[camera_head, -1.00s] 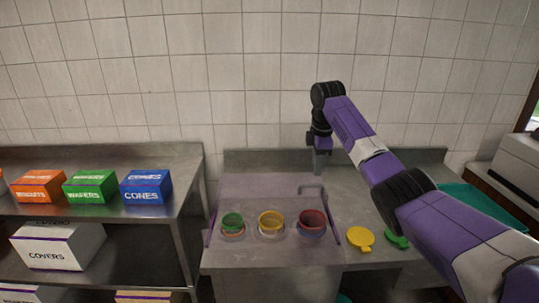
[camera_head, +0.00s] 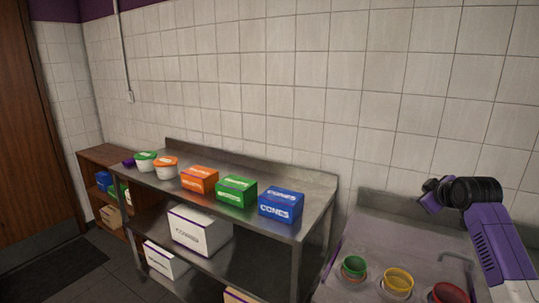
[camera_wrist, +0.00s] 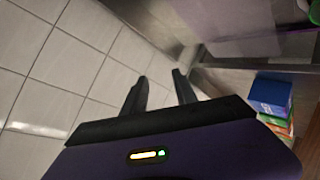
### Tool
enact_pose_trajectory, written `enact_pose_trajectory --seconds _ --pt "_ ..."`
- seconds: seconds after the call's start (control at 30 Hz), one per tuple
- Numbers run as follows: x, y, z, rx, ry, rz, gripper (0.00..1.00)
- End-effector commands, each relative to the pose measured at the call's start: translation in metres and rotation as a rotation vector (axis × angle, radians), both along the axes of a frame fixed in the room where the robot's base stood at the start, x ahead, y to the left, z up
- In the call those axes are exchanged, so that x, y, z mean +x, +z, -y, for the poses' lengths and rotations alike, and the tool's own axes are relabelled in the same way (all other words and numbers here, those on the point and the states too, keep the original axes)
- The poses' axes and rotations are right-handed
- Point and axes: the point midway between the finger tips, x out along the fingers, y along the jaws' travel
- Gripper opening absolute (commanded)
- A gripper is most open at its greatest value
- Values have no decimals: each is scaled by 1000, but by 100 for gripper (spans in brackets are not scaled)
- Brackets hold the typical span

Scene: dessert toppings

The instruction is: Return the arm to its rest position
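My purple arm (camera_head: 494,240) shows at the right edge of the head view, bent at a black joint, with a short purple part pointing left above the metal counter. In the wrist view my gripper (camera_wrist: 159,75) has its two dark fingers apart with nothing between them. Pale tiles show beyond the fingers. I cannot make out the fingers in the head view.
Green (camera_head: 354,267), yellow (camera_head: 398,281) and red (camera_head: 450,293) bowls stand at the counter's front. Left of it, a metal shelf unit (camera_head: 322,188) holds orange (camera_head: 199,180), green (camera_head: 236,192) and blue (camera_head: 281,206) boxes and tubs. The blue box also shows in the wrist view (camera_wrist: 270,94).

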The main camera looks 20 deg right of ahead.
Motion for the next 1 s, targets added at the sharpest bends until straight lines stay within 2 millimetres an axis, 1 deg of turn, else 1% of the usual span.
enact_pose_trajectory --seconds 0.03,0.07,0.1,0.23,0.27,0.3,0.37,0.4,0.47,0.5,0.57,0.6,0.67,0.8,0.87,0.9,0.97,1.0 --pt "7 -13 -23 27 5 64 34" --pt "10 -17 -35 40 4 107 34" --pt "13 -22 -50 59 4 162 34" --pt "12 -39 -101 130 -1 321 34" --pt "10 -43 -112 147 -3 355 34" --pt "7 -48 -128 168 -3 397 34" --pt "0 -55 -150 202 -6 457 34" --pt "-6 -61 -165 224 -7 493 34" --pt "-17 -68 -187 256 -11 545 34" --pt "-25 -72 -200 277 -12 578 34" --pt "-39 -79 -221 307 -16 620 34" --pt "-49 -83 -234 328 -18 648 34" --pt "-65 -89 -254 357 -20 686 34" --pt "-108 -100 -295 415 -25 758 34" --pt "-129 -104 -311 437 -27 781 34" --pt "-143 -106 -321 450 -27 794 34" --pt "-164 -108 -336 469 -27 812 34" --pt "-178 -110 -346 481 -26 821 34"
